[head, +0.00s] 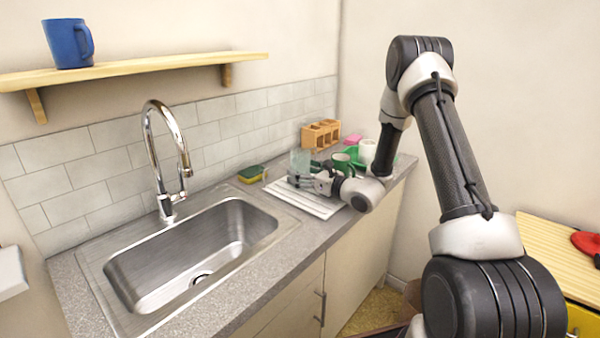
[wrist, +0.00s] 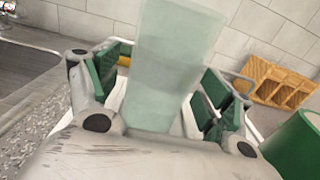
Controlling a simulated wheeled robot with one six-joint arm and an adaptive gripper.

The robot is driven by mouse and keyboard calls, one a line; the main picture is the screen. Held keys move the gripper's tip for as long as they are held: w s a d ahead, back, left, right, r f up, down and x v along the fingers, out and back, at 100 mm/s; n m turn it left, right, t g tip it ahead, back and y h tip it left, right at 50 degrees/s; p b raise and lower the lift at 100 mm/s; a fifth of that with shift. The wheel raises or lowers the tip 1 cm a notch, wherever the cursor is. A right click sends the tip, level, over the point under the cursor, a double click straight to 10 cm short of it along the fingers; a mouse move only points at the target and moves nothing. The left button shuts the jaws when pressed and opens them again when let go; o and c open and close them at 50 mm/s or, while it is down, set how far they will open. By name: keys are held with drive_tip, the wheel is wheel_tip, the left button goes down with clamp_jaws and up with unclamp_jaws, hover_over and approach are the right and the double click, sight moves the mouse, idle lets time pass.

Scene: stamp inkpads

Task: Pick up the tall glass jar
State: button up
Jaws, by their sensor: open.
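The tall glass jar (head: 299,160) is pale green and see-through. It stands upright at the back of the white ridged drainboard, right of the sink. In the wrist view the jar (wrist: 168,50) rises in the middle, between the two green-padded fingers of my gripper (wrist: 160,82). The fingers are apart, with a visible gap on the jar's right side; on the left, contact is hard to judge. In the head view my gripper (head: 307,181) reaches in low from the right around the jar. The jar's base is partly hidden by my gripper.
A green mug (head: 341,162) stands close right of my gripper, with a white cylinder (head: 367,150) beyond it. A wooden holder (head: 320,134) is behind, against the wall. A sponge (head: 251,173) lies left, by the sink (head: 190,250). The drainboard's front (head: 312,206) is clear.

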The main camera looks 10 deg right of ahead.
drive_tip(key=shift+w+a, duration=0.25)
drive_tip(key=shift+w, duration=0.15)
drive_tip(key=shift+c, duration=0.4)
drive_tip(key=c, duration=1.3)
drive_tip(key=shift+c, duration=0.3)
drive_tip(key=shift+r, duration=0.2)
